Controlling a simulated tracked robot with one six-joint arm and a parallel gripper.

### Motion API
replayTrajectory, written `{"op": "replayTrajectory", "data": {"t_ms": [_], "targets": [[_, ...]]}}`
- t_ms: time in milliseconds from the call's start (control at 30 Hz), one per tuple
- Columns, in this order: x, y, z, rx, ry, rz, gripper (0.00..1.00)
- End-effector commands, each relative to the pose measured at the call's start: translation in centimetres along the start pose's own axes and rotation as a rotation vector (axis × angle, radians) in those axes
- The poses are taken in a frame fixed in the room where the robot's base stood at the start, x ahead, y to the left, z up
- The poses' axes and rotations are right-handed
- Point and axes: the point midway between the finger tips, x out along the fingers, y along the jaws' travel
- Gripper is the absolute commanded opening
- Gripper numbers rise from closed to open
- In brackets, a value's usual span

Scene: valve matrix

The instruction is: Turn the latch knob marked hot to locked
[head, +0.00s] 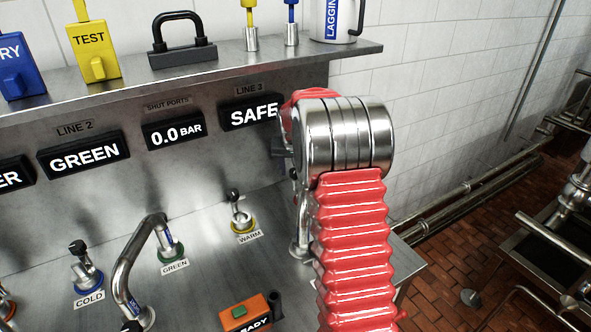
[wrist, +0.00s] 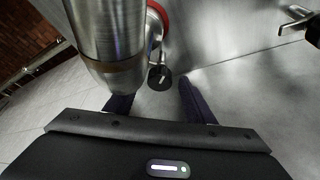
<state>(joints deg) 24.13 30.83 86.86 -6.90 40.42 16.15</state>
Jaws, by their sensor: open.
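In the wrist view, a latch knob with a dark round end (wrist: 160,78) stands on a steel stem above a red ring (wrist: 161,14). No word shows on it, so I cannot read it as hot. My gripper (wrist: 152,90) is open, with its two dark fingers apart. The dark knob end appears between and just beyond the fingertips, and I cannot tell whether they touch it. A steel cylinder (wrist: 108,45) covers the area left of the knob. In the head view, my red-sleeved arm hides this knob and most of my gripper.
In the head view, knobs marked WARM (head: 240,218), GREEN (head: 171,247) and COLD (head: 86,270) stand on the steel panel. A bent steel handle (head: 127,262) rises between COLD and GREEN. A shelf edge (head: 200,75) with objects overhangs the displays.

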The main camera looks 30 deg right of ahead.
Motion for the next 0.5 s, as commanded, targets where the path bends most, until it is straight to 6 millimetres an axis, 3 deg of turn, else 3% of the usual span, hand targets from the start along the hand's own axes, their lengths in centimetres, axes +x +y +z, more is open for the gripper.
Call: {"op": "replayTrajectory", "data": {"t_ms": [167,500], "targets": [[-0.8,0.0,-0.1,0.000,0.002,0.000,0.49],[-5.4,0.0,0.0,0.000,0.003,-0.001,0.49]]}}
